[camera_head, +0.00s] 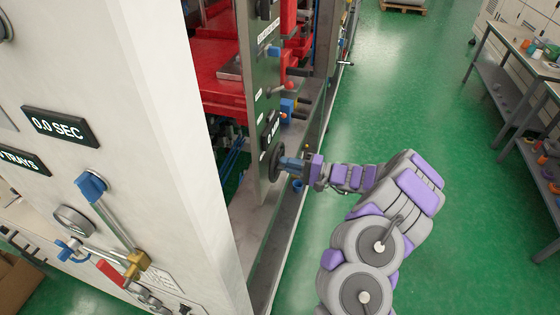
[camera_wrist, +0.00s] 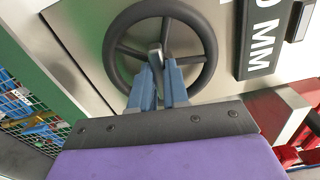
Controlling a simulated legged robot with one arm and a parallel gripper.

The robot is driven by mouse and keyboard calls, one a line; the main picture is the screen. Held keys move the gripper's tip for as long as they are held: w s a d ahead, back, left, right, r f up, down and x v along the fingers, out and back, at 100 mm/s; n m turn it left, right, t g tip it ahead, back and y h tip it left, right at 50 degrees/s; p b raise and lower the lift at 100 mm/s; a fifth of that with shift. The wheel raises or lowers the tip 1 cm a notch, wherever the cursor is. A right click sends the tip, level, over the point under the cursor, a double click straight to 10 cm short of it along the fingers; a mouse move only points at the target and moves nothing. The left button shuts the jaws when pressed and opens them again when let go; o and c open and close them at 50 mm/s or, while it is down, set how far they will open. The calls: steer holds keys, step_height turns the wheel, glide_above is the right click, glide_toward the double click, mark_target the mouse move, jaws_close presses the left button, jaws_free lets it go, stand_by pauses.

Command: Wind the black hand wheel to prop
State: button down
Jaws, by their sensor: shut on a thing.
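The black hand wheel (camera_wrist: 203,33) is mounted on a pale metal panel, with spokes and a round rim. It also shows in the head view (camera_head: 275,163), edge-on at the side of the machine. My gripper (camera_wrist: 163,62) is in front of the wheel, its blue fingers shut on the wheel's small grey handle (camera_wrist: 155,53). In the head view my gripper (camera_head: 285,163) reaches the wheel from the right. A black display (camera_wrist: 266,35) right of the wheel ends in "0 MM"; its first characters are cut off.
A white cabinet (camera_head: 130,130) with a gauge and a blue-handled lever stands at the left. Red machine parts (camera_head: 215,65) lie behind the panel. A workbench (camera_head: 510,75) with small items stands at the right. The green floor (camera_head: 400,100) between is clear.

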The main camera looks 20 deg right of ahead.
steer(key=shift+d+f+m+p, duration=0.1)
steer(key=shift+f+m+p, duration=0.1)
steer(key=shift+m+p, duration=0.7)
steer(key=shift+m, duration=0.3)
steer(key=shift+m+p, duration=0.65)
steer(key=shift+m, duration=0.65)
steer(key=shift+m+p, duration=0.8)
steer(key=shift+m, duration=0.6)
